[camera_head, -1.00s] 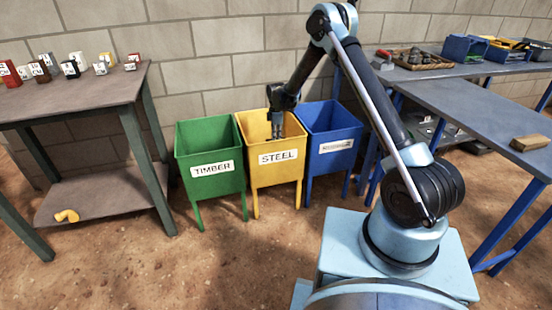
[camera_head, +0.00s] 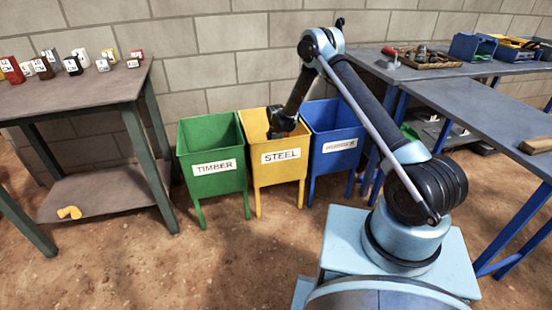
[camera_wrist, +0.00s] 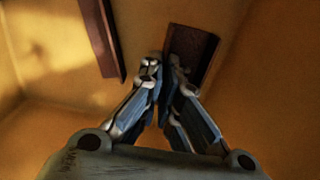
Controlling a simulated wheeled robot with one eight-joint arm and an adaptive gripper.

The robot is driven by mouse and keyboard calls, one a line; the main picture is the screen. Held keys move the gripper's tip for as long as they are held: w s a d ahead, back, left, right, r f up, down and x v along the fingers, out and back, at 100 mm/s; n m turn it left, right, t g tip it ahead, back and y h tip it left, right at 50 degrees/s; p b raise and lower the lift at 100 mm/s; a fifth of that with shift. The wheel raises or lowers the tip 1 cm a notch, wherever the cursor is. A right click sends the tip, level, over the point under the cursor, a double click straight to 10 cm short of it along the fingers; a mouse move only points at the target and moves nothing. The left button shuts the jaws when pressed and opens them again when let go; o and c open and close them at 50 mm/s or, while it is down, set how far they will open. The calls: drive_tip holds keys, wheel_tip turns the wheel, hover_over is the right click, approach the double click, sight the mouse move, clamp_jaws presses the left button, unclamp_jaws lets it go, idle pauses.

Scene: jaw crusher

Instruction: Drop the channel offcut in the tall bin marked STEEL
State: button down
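The yellow bin marked STEEL (camera_head: 262,178) stands between two other bins. My gripper reaches down inside it, and its fingers are hidden in the head view. In the wrist view, my gripper (camera_wrist: 164,72) has its fingers close together, with the yellow inner walls around them. A dark red-brown channel offcut (camera_wrist: 193,50) is at the fingertips, its near edge between them, and the fingers appear shut on it. A second dark brown strip (camera_wrist: 102,38) lies apart at the upper left inside the bin.
A green TIMBER bin (camera_head: 212,182) stands left and a blue bin (camera_head: 334,155) right, both close beside the yellow one. A table with small labelled blocks (camera_head: 80,92) is at left. A blue-legged bench (camera_head: 480,100) is at right.

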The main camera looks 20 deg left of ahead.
drive_tip(key=shift+f, duration=0.85)
drive_tip(key=shift+f, duration=0.6)
drive_tip(key=c, duration=1.8)
unclamp_jaws()
drive_tip(key=shift+r, duration=0.15)
